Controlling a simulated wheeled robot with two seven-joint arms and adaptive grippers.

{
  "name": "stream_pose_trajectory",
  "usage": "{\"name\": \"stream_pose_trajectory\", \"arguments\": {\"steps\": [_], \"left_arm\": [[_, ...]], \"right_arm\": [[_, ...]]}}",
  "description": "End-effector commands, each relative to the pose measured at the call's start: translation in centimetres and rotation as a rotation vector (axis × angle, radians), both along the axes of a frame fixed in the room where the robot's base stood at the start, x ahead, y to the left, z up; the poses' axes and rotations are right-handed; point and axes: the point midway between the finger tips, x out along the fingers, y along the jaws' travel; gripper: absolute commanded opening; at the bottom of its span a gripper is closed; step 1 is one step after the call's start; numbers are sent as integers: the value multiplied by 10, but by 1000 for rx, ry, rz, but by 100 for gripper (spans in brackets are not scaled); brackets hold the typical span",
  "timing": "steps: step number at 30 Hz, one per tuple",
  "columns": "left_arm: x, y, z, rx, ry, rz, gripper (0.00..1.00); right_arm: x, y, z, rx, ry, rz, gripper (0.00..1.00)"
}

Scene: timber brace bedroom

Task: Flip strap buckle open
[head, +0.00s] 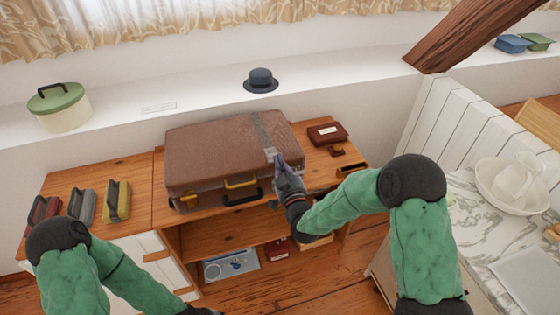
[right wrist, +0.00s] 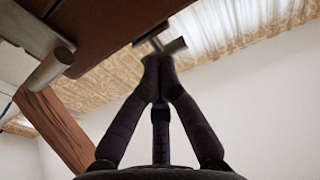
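A brown suitcase (head: 215,150) lies closed on a wooden cabinet. A grey strap (head: 262,130) runs over its lid near the right end, with a pale metal buckle (head: 270,154) at the front edge. My right gripper (head: 278,160) is at the buckle, in front of the case. In the right wrist view its dark fingertips (right wrist: 158,62) are together, just below a grey metal piece (right wrist: 174,47) under the case's edge. I cannot tell whether they touch or pinch it. My left arm reaches in at the lower left, and its fingers are out of the picture.
A dark red box (head: 327,133) and small brown pieces lie right of the case. Several handled brushes (head: 117,200) stand to its left. A blue hat (head: 260,80) sits on the ledge behind. A marble counter with dishes (head: 515,182) is at the right.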

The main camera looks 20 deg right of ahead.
Motion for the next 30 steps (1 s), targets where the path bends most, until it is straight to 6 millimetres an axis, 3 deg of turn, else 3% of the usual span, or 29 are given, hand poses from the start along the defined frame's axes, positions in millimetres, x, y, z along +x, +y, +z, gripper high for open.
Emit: {"name": "stream_pose_trajectory", "arguments": {"steps": [17, 30], "left_arm": [[0, 0, 27, 0, 0, 0, 40], [0, 0, 87, 0, 0, 0, 40]], "right_arm": [[3, 0, 13, -2, 95, 0, 0], [13, 0, 37, -8, 306, 0, 0]]}}
